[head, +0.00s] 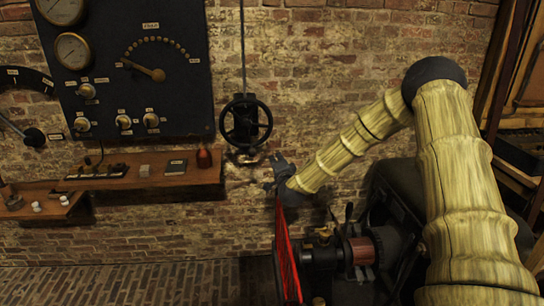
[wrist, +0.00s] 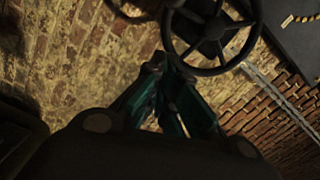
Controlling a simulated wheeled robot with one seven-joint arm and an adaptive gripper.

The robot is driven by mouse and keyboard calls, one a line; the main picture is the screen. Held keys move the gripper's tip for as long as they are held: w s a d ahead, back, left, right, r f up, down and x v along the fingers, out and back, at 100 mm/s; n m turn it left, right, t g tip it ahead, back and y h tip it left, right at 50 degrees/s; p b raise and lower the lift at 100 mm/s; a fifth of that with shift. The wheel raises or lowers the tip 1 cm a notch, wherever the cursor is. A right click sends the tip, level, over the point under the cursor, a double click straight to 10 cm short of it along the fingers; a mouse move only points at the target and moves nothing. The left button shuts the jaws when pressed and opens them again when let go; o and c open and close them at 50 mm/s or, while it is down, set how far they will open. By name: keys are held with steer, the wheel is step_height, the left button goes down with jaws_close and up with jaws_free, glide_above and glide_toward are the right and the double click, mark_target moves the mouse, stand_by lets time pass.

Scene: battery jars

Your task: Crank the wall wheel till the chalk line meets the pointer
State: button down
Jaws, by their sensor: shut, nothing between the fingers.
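The black spoked wall wheel (head: 247,121) is mounted on the brick wall, right of the dark gauge panel, in the head view. A vertical rod runs up from it. My gripper (head: 272,168) is just below and to the right of the wheel, apart from its rim, with nothing visible in it. In the wrist view the wheel (wrist: 212,27) shows at the top, cut off by the frame edge, beyond the fingertips of my gripper (wrist: 165,60), which are together. A small pale piece (head: 248,158) sits under the wheel. I cannot make out the chalk line or the pointer.
The gauge panel (head: 140,112) hangs left of the wheel, with dials and knobs. A dark machine with a red coil (head: 361,251) stands below my arm. Bare brick lies between shelf and machine.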

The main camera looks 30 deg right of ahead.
steer(key=w+f+p, duration=0.1)
steer(key=w+p, duration=0.3)
steer(key=w, duration=0.6)
steer(key=shift+a+f, duration=0.25)
steer(key=shift+a, duration=0.05)
steer(key=shift+w+a+f+b, duration=0.1)
steer(key=shift+a+b, duration=0.05)
steer(key=shift+b, duration=0.2)
steer(key=shift+w+a+f+m+b, duration=0.25)
steer(key=shift+a+m+b, duration=0.2)
steer(key=shift+b, duration=0.8)
steer(key=shift+r, duration=0.1)
